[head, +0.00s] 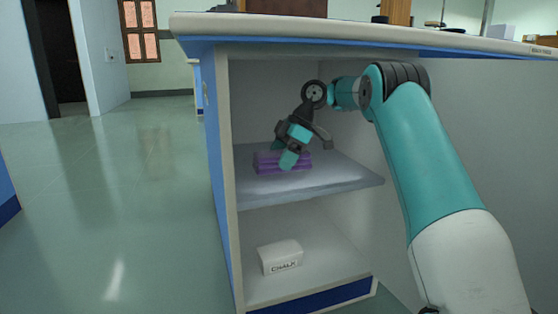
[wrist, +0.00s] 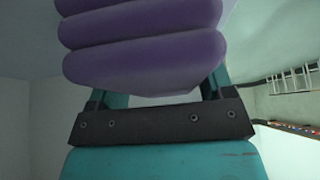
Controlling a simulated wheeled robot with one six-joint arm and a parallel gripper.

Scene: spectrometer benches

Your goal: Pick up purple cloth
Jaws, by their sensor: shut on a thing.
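The folded purple cloth (head: 268,164) is at the upper shelf (head: 335,178) of the open cabinet in the head view. In the wrist view the cloth (wrist: 150,50) shows as stacked purple folds between the two teal fingers. My gripper (head: 290,160) reaches into the cabinet from the right and is shut on the cloth. Its palm bar and fingers also show in the wrist view (wrist: 160,95). Part of the cloth is hidden behind a finger in the head view. I cannot tell whether the cloth still touches the shelf.
A white chalk box (head: 280,257) stands on the cabinet's lower level. The countertop (head: 350,30) overhangs above my arm. The cabinet's left side wall (head: 222,170) stands close to the cloth. Open floor (head: 110,200) lies to the left.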

